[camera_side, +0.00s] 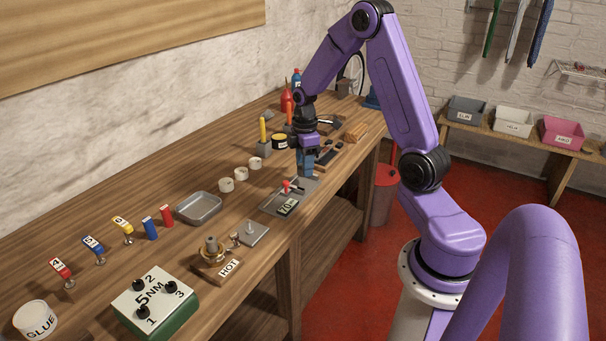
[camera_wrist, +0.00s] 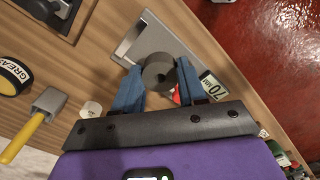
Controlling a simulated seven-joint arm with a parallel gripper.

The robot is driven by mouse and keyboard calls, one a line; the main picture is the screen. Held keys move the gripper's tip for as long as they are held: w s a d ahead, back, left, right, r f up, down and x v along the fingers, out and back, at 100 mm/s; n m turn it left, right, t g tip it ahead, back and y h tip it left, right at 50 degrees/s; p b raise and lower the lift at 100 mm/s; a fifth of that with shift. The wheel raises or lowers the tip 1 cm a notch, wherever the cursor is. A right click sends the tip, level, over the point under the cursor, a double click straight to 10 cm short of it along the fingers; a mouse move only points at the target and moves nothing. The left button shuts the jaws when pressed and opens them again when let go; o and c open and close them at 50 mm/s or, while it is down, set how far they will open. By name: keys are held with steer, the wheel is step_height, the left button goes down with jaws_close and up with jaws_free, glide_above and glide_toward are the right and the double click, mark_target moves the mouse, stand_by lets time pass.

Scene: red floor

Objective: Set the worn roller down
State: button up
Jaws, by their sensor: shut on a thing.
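In the side view, my gripper (camera_side: 306,168) points down low over the bench, near the fixture with a red lever (camera_side: 287,185). The roller is not clearly visible there.
The wooden bench (camera_side: 110,186) also holds a grey tray (camera_side: 199,207), white rolls (camera_side: 240,174), a green-sided box with knobs (camera_side: 150,300) and a grease tin (camera_wrist: 12,76). A yellow-handled tool (camera_wrist: 22,138) lies left in the wrist view. Bare wood lies along the wall.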

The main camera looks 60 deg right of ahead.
steer(key=shift+w+d+f, duration=0.15)
steer(key=shift+w+f, duration=0.15)
steer(key=shift+f, duration=0.1)
steer(key=shift+w+f, duration=0.1)
steer(key=shift+f, duration=1.55)
steer(key=shift+f, duration=0.1)
steer(key=o, duration=0.8)
steer(key=shift+o, duration=0.2)
